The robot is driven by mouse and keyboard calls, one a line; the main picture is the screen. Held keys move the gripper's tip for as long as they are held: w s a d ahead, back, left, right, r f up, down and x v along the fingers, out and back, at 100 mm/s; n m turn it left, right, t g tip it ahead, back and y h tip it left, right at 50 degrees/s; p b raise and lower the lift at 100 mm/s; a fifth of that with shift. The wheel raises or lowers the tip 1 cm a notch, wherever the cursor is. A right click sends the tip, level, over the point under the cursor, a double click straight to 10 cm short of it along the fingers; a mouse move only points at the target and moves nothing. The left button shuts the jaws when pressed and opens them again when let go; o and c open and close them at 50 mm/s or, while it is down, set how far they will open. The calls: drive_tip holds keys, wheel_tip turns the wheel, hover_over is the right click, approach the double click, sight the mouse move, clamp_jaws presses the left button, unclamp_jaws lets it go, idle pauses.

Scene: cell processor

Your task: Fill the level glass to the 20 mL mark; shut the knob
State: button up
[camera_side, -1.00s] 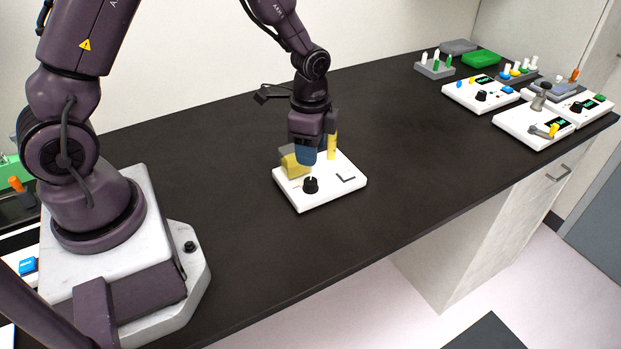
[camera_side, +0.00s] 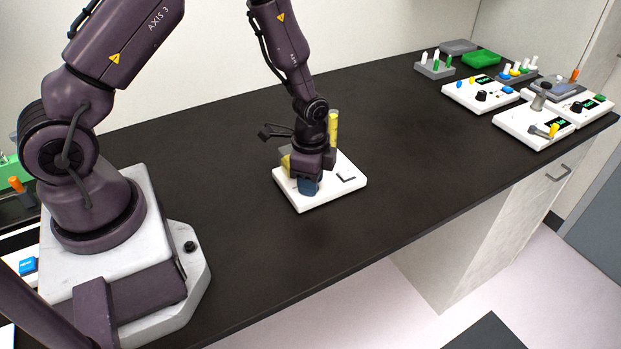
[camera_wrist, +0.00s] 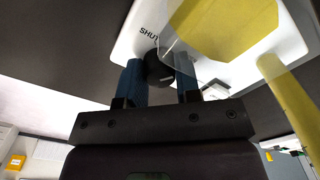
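The white device (camera_side: 330,196) stands on the black bench with a black knob (camera_wrist: 158,68), a clear tank of yellow liquid (camera_wrist: 225,30) and an upright level glass (camera_side: 333,130). The level glass is yellow up to near its top in the side view; its lower end is behind my gripper. It also shows as a yellow tube in the wrist view (camera_wrist: 290,110). I cannot read its marks. My gripper (camera_side: 308,188) is down at the knob, its blue fingers apart on either side of it (camera_wrist: 158,75). Whether they touch the knob is unclear. The knob is hidden in the side view.
The word "SHUT" (camera_wrist: 149,33) is printed beside the knob. Other white devices (camera_side: 480,94), a grey tube rack (camera_side: 435,68) and a green tray (camera_side: 482,58) stand at the far right. The bench between is clear.

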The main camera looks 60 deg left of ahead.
drive_tip(key=shift+n, duration=0.4)
drive_tip(key=n, duration=1.1)
drive_tip(key=shift+n, duration=2)
drive_tip(key=o, duration=0.6)
drive_tip(key=shift+o, duration=0.2)
